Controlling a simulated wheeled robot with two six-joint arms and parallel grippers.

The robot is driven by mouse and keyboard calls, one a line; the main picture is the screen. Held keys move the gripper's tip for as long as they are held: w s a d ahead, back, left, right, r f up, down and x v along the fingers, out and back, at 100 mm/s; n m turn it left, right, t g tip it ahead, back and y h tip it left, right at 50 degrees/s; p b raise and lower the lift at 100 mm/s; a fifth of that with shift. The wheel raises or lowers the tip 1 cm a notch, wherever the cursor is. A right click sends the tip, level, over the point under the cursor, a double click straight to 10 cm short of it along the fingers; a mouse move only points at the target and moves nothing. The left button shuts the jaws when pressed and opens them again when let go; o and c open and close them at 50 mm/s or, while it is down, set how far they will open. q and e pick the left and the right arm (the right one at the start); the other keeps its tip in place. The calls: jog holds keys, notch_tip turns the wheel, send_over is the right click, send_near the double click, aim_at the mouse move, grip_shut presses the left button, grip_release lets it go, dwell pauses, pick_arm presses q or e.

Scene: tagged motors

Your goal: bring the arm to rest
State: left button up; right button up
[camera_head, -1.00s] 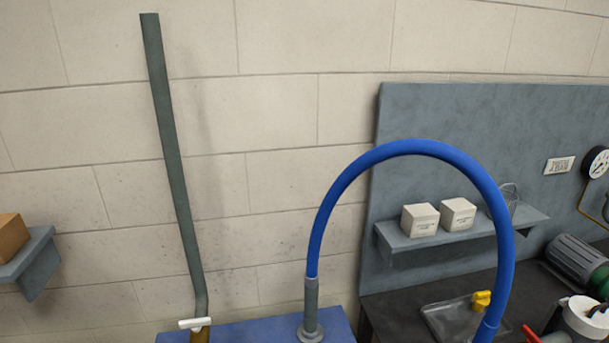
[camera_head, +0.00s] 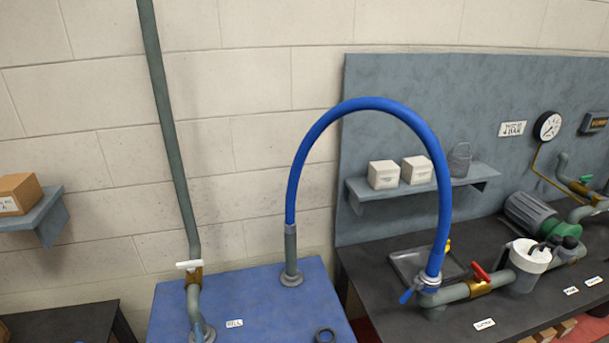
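Neither of my arms nor grippers shows in the head view, so I cannot see how they stand. A green motor or pump (camera_head: 535,217) with a grey ribbed body lies on the dark bench at the right. A blue hose (camera_head: 371,104) arches from a grey stub on the blue table to a pipe fitting on the dark bench.
The blue table (camera_head: 260,300) carries a pipe with a white-handled valve (camera_head: 190,265). The dark bench (camera_head: 465,315) holds a grey tray (camera_head: 405,266), a red-handled valve (camera_head: 481,278) and a white-topped filter (camera_head: 528,258). A wall shelf (camera_head: 365,190) bears two white boxes.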

pick_arm(q)
jog(key=s+a+f+n+g+y, duration=0.1)
jog(key=s+a+n+g, duration=0.3)
jog(key=n, duration=0.5)
jog(key=s+a+f+n+g+y, duration=0.1)
jog(key=s+a+n+g, duration=0.15)
jog(key=s+n, duration=0.45)
jog(key=s+d+f+n+g+h, duration=0.2)
jog(key=s+d+n+g+h, duration=0.55)
jog(key=s+n, duration=0.45)
jog(key=s+f+b+x, duration=0.1)
jog(key=s+b+x, duration=0.25)
jog(key=x, duration=1.45)
jog(key=s+f+b+x, duration=0.1)
jog(key=s+b+x, duration=0.3)
jog(key=x, duration=1.4)
jog(key=s+a+f+n+g+b, duration=0.1)
jog(key=s+f+b, duration=0.2)
jog(key=s+f, duration=1.7)
notch_tip(320, 180, down, 3)
jog(key=shift+a+f+g, duration=0.1)
jog(key=shift+a+g, duration=0.15)
jog(key=shift+g, duration=0.05)
pick_arm(e)
notch_tip(320, 180, down, 11)
jog(key=shift+w+a, duration=0.2)
jog(key=shift+a, duration=0.05)
